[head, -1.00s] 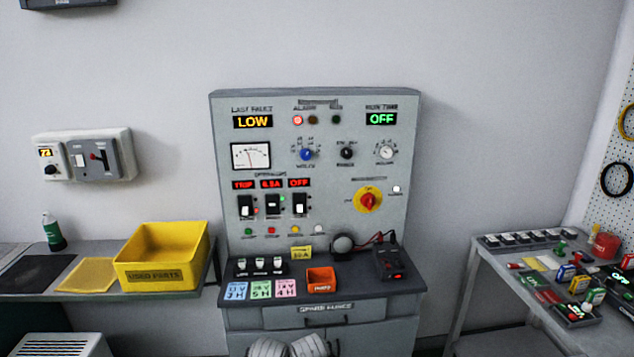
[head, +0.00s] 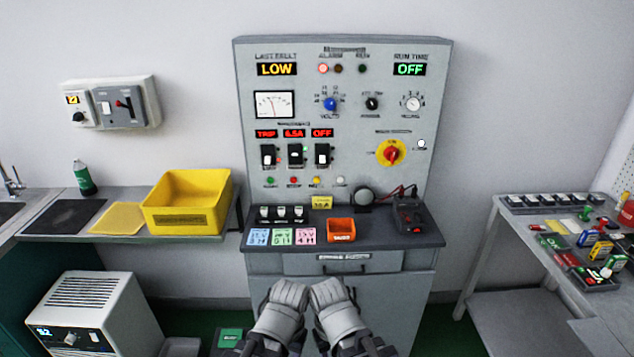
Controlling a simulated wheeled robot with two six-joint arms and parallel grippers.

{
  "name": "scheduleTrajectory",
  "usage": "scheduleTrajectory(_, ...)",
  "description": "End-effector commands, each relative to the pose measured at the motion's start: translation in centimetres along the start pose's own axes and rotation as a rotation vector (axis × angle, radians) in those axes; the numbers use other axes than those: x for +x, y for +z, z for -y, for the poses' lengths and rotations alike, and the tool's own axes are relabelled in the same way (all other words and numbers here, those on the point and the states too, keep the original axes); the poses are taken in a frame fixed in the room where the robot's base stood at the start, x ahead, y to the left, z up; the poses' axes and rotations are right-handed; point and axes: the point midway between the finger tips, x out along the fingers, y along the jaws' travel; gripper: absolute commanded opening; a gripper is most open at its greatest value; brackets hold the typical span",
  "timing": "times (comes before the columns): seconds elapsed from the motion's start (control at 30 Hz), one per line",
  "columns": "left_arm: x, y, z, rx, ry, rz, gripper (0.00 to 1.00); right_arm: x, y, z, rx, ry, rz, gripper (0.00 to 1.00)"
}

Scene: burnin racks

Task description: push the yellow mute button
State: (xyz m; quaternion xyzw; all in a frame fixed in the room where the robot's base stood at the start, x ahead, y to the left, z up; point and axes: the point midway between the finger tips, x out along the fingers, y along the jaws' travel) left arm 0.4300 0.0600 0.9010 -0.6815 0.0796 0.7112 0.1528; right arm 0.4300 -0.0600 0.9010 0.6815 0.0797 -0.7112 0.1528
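The yellow mute button (head: 317,181) is a small round button in the row low on the grey control panel (head: 436,100). A green button (head: 269,182) and a red button (head: 293,181) are left of it, and a white one (head: 340,181) is right of it. My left gripper (head: 291,288) and my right gripper (head: 327,288) are side by side at the bottom middle, in front of the cabinet and below the panel's ledge. Both are apart from the button. Their fingertips are not clear, so I cannot tell whether they are open.
The ledge holds an orange bin (head: 341,230), coloured cards (head: 281,236), a yellow tag (head: 321,203) and a black meter (head: 409,217). A yellow parts bin (head: 187,221) stands on the left bench. The right table (head: 487,217) is cluttered. A white unit (head: 97,318) stands lower left.

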Motion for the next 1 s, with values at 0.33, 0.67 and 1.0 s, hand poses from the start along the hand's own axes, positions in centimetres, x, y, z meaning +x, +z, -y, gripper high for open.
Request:
scheduleTrajectory(0.33, 0.00, 0.00, 0.00, 0.000, 0.000, 0.000, 0.50, 0.00, 0.00, 0.00, 0.000, 0.000, 0.000, 0.12)
scheduleTrajectory(0.67, 0.00, 0.00, 0.00, 0.000, 0.000, 0.000, 0.50, 0.00, 0.00, 0.00, 0.000, 0.000, 0.000, 0.00)
scheduleTrajectory(1.0, 0.00, 0.00, 0.00, 0.000, 0.000, 0.000, 0.50, 0.00, 0.00, 0.00, 0.000, 0.000, 0.000, 0.00)
